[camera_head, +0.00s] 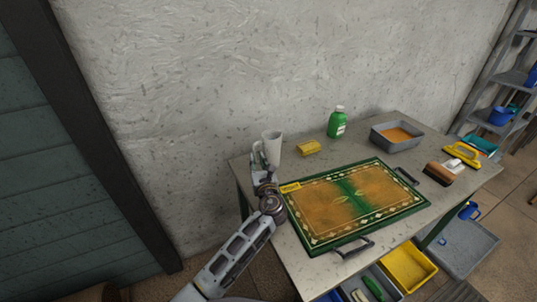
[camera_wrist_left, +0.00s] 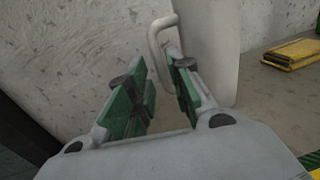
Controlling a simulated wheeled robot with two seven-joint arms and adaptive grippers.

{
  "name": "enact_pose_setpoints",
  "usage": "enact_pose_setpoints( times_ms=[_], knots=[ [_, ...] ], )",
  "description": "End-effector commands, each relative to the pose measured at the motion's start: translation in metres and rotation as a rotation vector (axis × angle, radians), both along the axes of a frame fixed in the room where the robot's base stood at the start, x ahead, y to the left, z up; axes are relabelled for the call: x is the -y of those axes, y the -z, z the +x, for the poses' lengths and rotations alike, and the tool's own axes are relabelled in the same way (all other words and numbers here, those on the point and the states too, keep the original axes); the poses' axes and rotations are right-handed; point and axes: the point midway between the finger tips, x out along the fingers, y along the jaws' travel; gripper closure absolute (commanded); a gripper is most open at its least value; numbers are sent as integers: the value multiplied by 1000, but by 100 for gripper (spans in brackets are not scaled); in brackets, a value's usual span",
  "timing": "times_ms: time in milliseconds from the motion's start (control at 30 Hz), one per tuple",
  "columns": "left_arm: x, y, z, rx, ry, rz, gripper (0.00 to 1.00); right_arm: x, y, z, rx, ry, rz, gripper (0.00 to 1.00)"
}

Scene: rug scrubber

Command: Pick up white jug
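The white jug (camera_head: 273,146) stands upright at the back left corner of the table, near the wall. In the left wrist view the jug (camera_wrist_left: 213,45) fills the top centre, with its handle (camera_wrist_left: 154,40) toward my fingers. My left gripper (camera_head: 261,162) is at the handle side of the jug. In the wrist view my left gripper (camera_wrist_left: 160,75) is open, its green-padded fingers apart. The lower part of the handle reaches toward the gap, beside the right finger; I cannot tell whether they touch. My right gripper is not in view.
A framed green and orange rug (camera_head: 355,200) lies on the table (camera_head: 300,262). A yellow sponge (camera_head: 308,147), a green bottle (camera_head: 337,122), a grey tray (camera_head: 397,136) and brushes (camera_head: 440,173) stand around it. A yellow bin (camera_head: 407,267) is below. The wall is close behind.

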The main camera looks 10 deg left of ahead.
Motion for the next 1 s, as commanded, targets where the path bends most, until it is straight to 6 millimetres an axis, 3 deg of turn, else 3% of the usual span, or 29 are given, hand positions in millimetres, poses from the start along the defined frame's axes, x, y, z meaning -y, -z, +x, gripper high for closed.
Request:
enact_pose_setpoints(
  times_ms=[333,733,1000],
  knots=[
    [-2,-1,5,0,-1,0,79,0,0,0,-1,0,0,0],
    [-16,-6,40,1,-2,0,79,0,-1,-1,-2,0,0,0],
    [-19,-6,48,0,0,-1,79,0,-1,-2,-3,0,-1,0]
  ],
)
